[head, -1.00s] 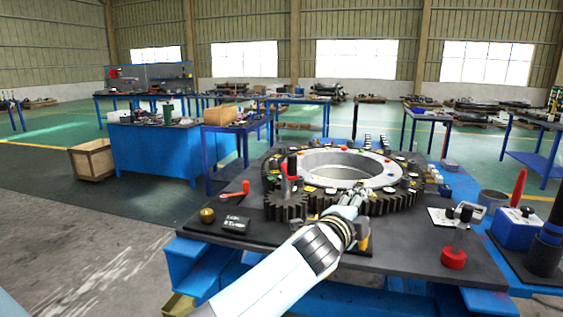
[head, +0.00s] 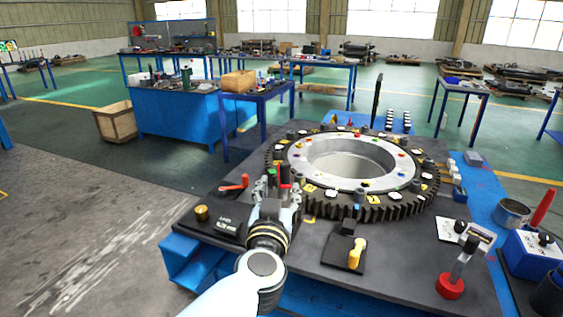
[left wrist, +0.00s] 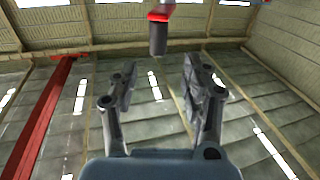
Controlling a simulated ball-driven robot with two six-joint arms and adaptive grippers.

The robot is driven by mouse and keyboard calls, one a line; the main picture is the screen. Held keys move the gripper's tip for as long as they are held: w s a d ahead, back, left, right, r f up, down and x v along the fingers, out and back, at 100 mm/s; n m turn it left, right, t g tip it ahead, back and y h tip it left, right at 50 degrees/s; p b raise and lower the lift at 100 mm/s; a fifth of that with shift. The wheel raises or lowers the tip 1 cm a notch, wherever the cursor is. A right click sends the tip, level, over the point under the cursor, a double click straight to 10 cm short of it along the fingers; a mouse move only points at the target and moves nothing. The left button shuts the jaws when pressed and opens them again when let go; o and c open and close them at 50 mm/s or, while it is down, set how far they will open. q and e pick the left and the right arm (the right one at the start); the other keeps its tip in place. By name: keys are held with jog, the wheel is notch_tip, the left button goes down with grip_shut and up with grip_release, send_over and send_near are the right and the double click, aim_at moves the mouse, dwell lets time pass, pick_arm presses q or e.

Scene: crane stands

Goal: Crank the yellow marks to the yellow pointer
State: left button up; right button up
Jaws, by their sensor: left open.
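A large dark toothed ring gear (head: 400,207) with a grey inner ring lies on the bench. Yellow marks (head: 310,188) sit around its rim, among other coloured marks. The yellow pointer (head: 355,252) stands on a black block at the bench front, right of my left gripper. My left gripper (head: 277,188) is at the crank post (head: 285,174), left of the ring, and hides most of the small pinion there. In the left wrist view the gripper (left wrist: 157,90) is open, and a dark post with a red band (left wrist: 157,35) shows beyond and between its fingertips. My right gripper is not in view.
A red-handled tool (head: 235,183) and a brass knob (head: 202,213) lie left of the gripper. A red-based lever (head: 450,286), a metal cup (head: 511,213) and a blue box (head: 533,255) stand at the right. The bench between pointer and lever is fairly clear.

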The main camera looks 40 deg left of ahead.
aim_at(285, 173)
pick_arm(q)
jog(key=x, duration=0.4)
jog(key=shift+w, duration=0.15)
jog(key=x, duration=0.4)
jog(key=shift+d, duration=0.1)
jog(key=shift+w+a, duration=0.3)
jog(key=shift+w, duration=0.2)
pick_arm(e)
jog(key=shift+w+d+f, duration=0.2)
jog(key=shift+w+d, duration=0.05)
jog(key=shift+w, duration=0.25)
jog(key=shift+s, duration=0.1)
pick_arm(q)
jog(key=c, duration=0.4)
grip_shut()
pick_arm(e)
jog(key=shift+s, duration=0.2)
pick_arm(q)
jog(key=shift+w+f, duration=0.1)
jog(key=shift+f, duration=0.05)
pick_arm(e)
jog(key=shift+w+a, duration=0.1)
